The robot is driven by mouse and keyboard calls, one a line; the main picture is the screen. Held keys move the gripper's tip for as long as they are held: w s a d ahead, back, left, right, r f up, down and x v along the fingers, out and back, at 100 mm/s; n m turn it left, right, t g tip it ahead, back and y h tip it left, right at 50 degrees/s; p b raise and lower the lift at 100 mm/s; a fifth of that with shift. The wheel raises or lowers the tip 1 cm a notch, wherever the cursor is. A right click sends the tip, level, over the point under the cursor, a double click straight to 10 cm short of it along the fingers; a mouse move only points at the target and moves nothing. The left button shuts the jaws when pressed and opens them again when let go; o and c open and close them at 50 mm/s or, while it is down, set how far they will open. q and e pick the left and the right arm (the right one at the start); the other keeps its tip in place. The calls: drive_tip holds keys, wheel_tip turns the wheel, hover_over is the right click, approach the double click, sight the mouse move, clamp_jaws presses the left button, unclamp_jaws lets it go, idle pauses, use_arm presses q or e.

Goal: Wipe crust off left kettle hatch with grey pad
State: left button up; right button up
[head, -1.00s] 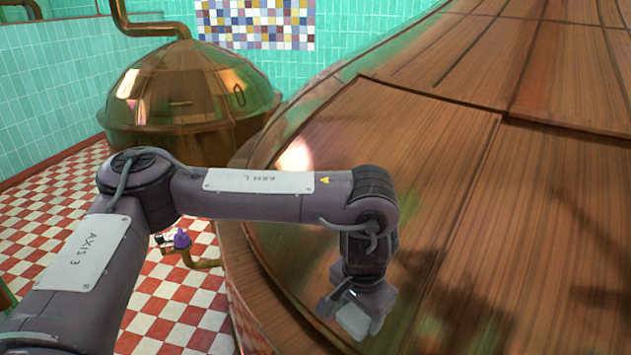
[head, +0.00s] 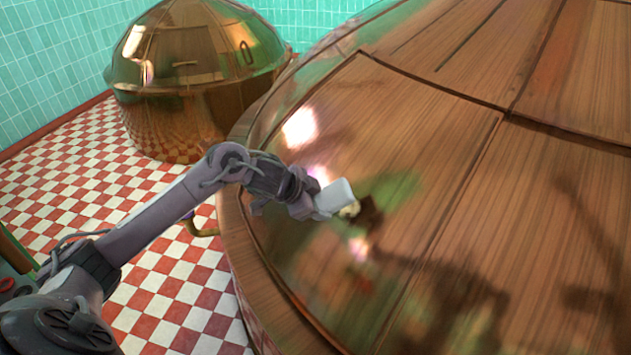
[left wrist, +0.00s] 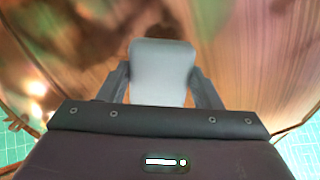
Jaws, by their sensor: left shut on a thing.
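The grey pad (head: 335,195) is held in my left gripper (head: 312,204), whose fingers are shut on its two sides. The pad also shows between the fingers in the left wrist view (left wrist: 161,72). They are over the left side of the big copper kettle (head: 285,255), by a large seamed panel (head: 430,130) with a shiny, wood-grained look. I cannot tell whether the pad touches the surface. A small cream and dark brown patch (head: 368,214) shows just right of the pad; I cannot tell whether it is crust or a reflection. My right gripper is out of view.
A smaller domed copper kettle (head: 190,80) stands at the back left. A red and white checked floor (head: 165,310) lies below the big kettle's left edge. A brass pipe (head: 200,228) sticks out behind my arm. Green tiled walls close off the back.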

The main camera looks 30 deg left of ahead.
sight(325, 202)
use_arm(q)
drive_tip(key=a, duration=0.3)
drive_tip(key=shift+r+t, duration=0.2)
drive_tip(key=shift+t, duration=0.1)
drive_tip(key=shift+w+f, duration=0.45)
drive_tip(key=b+x, duration=0.1)
drive_tip(key=x, duration=0.2)
drive_tip(key=shift+s+a+b, duration=0.1)
drive_tip(key=shift+b, duration=0.2)
drive_tip(key=shift+b+x, duration=0.7)
drive_tip(key=shift+x, duration=0.3)
drive_tip(key=shift+r, duration=0.1)
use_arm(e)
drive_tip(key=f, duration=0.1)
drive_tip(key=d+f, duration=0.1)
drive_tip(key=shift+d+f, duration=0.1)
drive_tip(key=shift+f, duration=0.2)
use_arm(q)
drive_tip(key=shift+b+x, duration=0.45)
drive_tip(key=shift+x, duration=0.6)
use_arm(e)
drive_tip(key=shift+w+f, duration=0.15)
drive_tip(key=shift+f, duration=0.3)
